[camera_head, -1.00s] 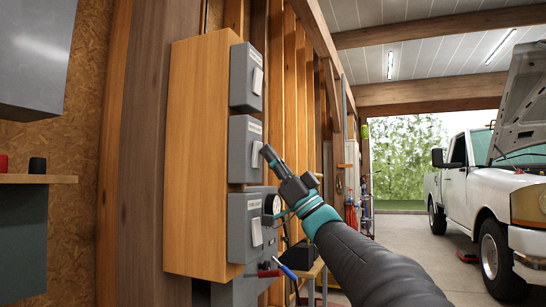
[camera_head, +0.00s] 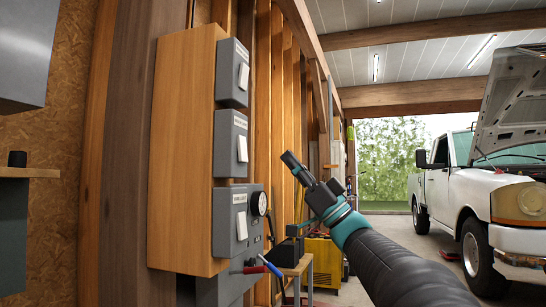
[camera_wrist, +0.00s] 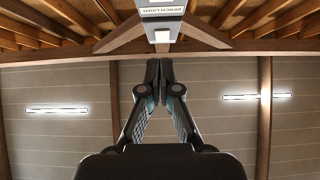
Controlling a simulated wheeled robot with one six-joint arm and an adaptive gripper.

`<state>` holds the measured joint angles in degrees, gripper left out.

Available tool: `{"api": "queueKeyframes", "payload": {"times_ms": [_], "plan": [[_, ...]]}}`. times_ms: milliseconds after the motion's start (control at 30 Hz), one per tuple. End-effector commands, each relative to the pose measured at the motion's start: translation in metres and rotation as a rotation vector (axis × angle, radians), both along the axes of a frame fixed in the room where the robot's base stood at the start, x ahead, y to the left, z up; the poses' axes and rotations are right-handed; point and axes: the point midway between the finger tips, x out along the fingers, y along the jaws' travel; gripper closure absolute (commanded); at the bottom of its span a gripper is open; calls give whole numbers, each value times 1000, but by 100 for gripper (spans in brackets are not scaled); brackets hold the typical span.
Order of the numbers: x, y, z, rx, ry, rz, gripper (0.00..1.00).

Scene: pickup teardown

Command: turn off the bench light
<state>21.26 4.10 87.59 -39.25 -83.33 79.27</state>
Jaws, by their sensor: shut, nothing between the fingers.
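Three grey switch boxes with white rockers are stacked on the side of a wooden panel; their labels are too small to read in the head view. The middle box (camera_head: 230,143) carries a white rocker (camera_head: 242,148). My gripper (camera_head: 287,157) is shut and empty, pointing up and left, to the right of the middle box with a gap between. In the wrist view a box labelled BENCH LIGHT (camera_wrist: 162,10) shows at the top, with its pale rocker (camera_wrist: 162,36) beyond my shut fingertips (camera_wrist: 159,64). I cannot tell which way the rocker is tipped.
The top box (camera_head: 231,72) and the lower box (camera_head: 238,222), beside a round gauge (camera_head: 259,203), are close by. Red and blue handles stick out below. A yellow machine (camera_head: 323,262) and a white pickup (camera_head: 470,190) with its hood up stand to the right.

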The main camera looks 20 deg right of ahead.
Motion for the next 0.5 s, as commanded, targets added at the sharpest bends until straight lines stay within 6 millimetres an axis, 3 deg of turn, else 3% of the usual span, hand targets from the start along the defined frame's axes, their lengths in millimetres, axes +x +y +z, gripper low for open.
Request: {"api": "queueKeyframes", "payload": {"times_ms": [200, 500], "plan": [[-14, -23, -21, -1, 1, -4, 100], [-19, -28, -27, 0, 0, 0, 100]]}}
